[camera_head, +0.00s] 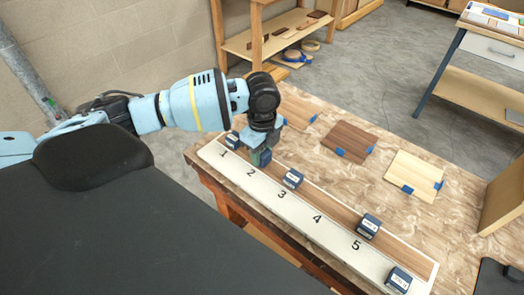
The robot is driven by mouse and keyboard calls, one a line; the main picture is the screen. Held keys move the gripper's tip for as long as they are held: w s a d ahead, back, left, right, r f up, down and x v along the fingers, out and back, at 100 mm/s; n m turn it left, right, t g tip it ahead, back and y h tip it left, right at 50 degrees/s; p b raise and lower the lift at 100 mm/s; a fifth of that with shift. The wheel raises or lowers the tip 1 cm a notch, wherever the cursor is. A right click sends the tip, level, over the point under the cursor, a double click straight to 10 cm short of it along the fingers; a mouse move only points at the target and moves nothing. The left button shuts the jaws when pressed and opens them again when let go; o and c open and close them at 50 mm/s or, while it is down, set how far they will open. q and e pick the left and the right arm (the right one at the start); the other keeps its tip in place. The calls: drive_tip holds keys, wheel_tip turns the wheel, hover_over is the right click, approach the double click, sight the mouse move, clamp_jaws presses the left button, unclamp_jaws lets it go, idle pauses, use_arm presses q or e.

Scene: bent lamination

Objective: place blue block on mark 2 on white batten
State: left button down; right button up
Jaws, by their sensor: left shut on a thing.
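The white batten (331,241) runs along the near edge of the workbench, with printed marks 1 to 5. Mark 2 (250,173) is a black number near its upper left end. My left gripper (262,147) points down just behind mark 2, shut on a dark blue block (261,157). The block's lower end is at or close above the strip beside mark 2; I cannot tell whether it touches. The fingers and wrist partly hide the block. My right gripper is not in view.
Other dark blue blocks with white labels stand near mark 1 (232,138), near mark 3 (293,178), near mark 5 (368,226) and at the near end (398,280). Wooden sample panels (349,139) with blue tape lie behind on the workbench (428,229).

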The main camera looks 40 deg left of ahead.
sight(262, 152)
use_arm(q)
drive_tip(key=c, duration=0.9)
unclamp_jaws()
drive_tip(key=shift+f, duration=0.1)
wheel_tip(262, 152, up, 12)
drive_tip(key=shift+r+p, duration=0.1)
drive_tip(key=shift+p, duration=0.45)
